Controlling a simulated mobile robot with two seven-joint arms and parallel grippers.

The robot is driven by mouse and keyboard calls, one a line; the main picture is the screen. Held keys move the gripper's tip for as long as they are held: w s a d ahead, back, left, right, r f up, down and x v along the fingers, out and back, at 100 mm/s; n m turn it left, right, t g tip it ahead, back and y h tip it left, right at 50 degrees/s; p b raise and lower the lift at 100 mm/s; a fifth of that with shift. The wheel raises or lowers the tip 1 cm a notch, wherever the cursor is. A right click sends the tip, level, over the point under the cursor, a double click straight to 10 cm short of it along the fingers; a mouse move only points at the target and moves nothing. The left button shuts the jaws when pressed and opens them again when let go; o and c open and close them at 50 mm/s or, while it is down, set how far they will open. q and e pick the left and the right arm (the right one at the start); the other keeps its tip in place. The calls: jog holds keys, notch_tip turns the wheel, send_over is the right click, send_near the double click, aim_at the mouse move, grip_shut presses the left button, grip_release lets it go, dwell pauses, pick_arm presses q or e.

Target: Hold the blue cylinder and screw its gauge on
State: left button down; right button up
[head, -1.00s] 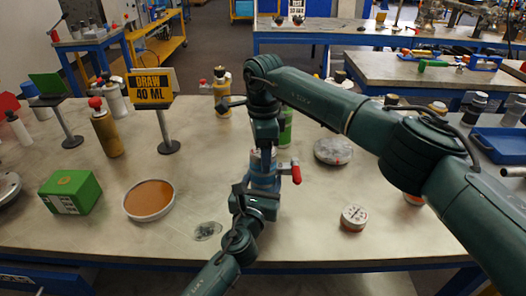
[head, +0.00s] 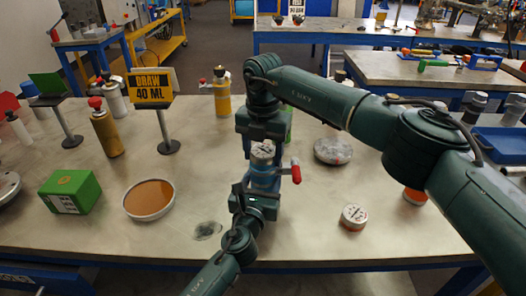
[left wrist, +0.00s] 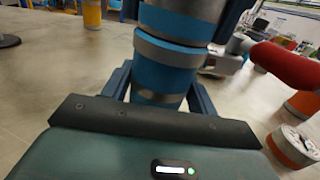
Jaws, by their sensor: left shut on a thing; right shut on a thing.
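The blue cylinder (head: 264,181) stands upright near the table's middle, with a red-handled side valve (head: 296,171). It fills the upper middle of the left wrist view (left wrist: 165,70). My left gripper (head: 258,192) is shut around its body from the front. A pale round gauge (head: 262,150) sits at the cylinder's top, face visible. My right gripper (head: 262,138) reaches down from behind and is shut on the gauge; its fingertips are mostly hidden. I cannot tell how far the threads are engaged.
Another round gauge (head: 353,216) lies to the right. An orange-topped dish (head: 149,199), a green box (head: 70,191) and a yellow cylinder (head: 221,92) stand left. A grey disc (head: 332,151) lies behind right.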

jog(key=o, duration=1.2)
jog(key=shift+c, duration=0.2)
jog(key=shift+r, duration=0.1)
notch_tip(320, 180, up, 12)
pick_arm(q)
jog(key=shift+c, duration=1.8)
grip_release()
